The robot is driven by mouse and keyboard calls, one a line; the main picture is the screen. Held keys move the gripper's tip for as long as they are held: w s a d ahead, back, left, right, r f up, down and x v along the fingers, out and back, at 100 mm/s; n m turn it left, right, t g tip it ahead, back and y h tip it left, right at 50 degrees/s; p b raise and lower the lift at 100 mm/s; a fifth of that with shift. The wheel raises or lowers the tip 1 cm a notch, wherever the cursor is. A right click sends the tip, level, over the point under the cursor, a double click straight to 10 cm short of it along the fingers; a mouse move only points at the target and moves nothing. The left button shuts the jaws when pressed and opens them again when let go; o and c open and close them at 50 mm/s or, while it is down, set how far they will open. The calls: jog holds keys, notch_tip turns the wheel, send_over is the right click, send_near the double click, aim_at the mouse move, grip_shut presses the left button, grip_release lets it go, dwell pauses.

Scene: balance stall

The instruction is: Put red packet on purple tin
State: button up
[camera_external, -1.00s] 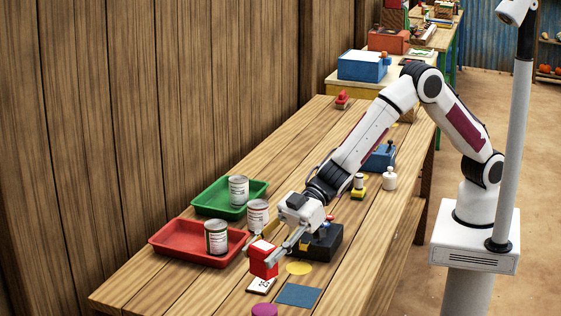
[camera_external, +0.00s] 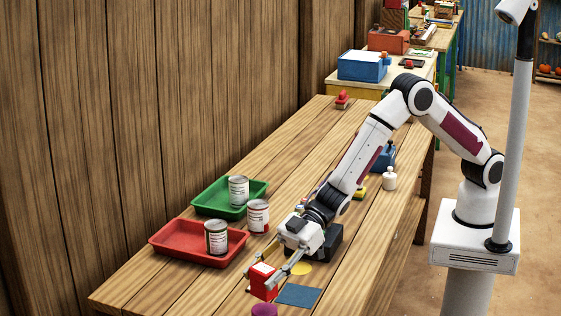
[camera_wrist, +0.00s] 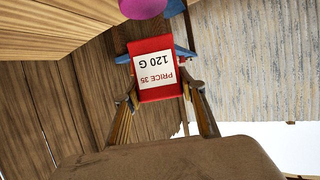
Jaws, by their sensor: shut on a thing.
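The red packet (camera_external: 262,285) is held between the fingers of my gripper (camera_external: 261,278) near the front end of the table. In the wrist view the packet (camera_wrist: 154,88) sits between both fingers, and its white label reads "PRICE 35 120 G" upside down. The purple tin (camera_external: 264,310) is at the bottom edge of the external view, just below the packet in the picture and partly cut off. A purple rounded shape at the top of the wrist view (camera_wrist: 143,8) looks like the same tin. The packet appears apart from the tin; its exact height is unclear.
A red tray (camera_external: 170,242) with a can (camera_external: 216,237) and a green tray (camera_external: 212,200) with another can stand to the left. A third can (camera_external: 257,216) stands near them. A blue square (camera_external: 299,295) and yellow disc (camera_external: 302,268) lie right of the packet.

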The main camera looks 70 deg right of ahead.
aim_at(264, 287)
jog(key=shift+f, duration=0.15)
jog(key=shift+f, duration=1.8)
jog(key=shift+f, duration=0.15)
jog(key=o, duration=1.2)
jog(key=shift+c, duration=0.2)
jog(key=shift+v, duration=1.05)
jog(key=v, duration=1)
